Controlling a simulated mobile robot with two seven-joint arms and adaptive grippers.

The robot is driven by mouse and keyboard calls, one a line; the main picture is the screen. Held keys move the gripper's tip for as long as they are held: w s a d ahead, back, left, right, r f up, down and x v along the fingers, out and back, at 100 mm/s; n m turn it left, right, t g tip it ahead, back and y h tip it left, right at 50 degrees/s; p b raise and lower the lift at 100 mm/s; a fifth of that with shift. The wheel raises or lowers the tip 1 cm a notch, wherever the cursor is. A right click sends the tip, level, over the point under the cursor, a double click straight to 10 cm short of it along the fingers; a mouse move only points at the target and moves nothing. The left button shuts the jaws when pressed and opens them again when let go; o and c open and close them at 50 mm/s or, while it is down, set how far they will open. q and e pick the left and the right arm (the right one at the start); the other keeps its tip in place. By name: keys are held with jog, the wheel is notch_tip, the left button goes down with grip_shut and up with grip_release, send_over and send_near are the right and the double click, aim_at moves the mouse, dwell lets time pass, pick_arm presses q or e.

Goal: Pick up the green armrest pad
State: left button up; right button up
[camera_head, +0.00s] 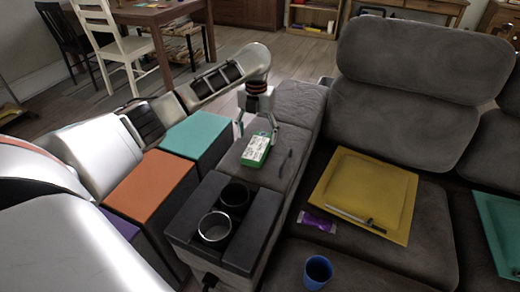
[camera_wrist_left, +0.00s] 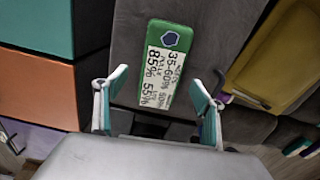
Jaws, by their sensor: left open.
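The green armrest pad (camera_head: 256,151) is a small green block with a white printed face, lying on the grey sofa armrest. In the left wrist view the pad (camera_wrist_left: 166,62) shows its printed numbers and a dark blue badge at its far end. My left gripper (camera_head: 258,129) is open above the far end of the pad in the head view, fingers pointing down. In the wrist view its two teal-padded fingertips (camera_wrist_left: 159,85) are spread to either side of the pad's near part. I cannot tell whether they touch it. My right gripper is not in view.
A dark slim item (camera_head: 284,160) lies beside the pad. A black cup-holder tray (camera_head: 188,212) sits nearer on the armrest. Teal (camera_head: 200,132) and orange (camera_head: 152,187) boxes stand left. A yellow cushion (camera_head: 372,182), purple packet (camera_head: 317,221) and blue cup (camera_head: 317,271) are right.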

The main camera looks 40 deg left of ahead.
aim_at(258, 145)
pick_arm(q)
jog(key=f, duration=0.2)
jog(key=f+b, duration=0.1)
jog(key=f, duration=0.1)
jog(key=shift+s+d, duration=0.1)
jog(key=shift+d, duration=0.1)
jog(key=shift+f, duration=0.15)
jog(key=shift+r, duration=0.25)
jog(key=shift+c, duration=0.7)
jog(key=c, duration=1)
jog(key=shift+f, duration=0.1)
jog(key=shift+c, duration=0.2)
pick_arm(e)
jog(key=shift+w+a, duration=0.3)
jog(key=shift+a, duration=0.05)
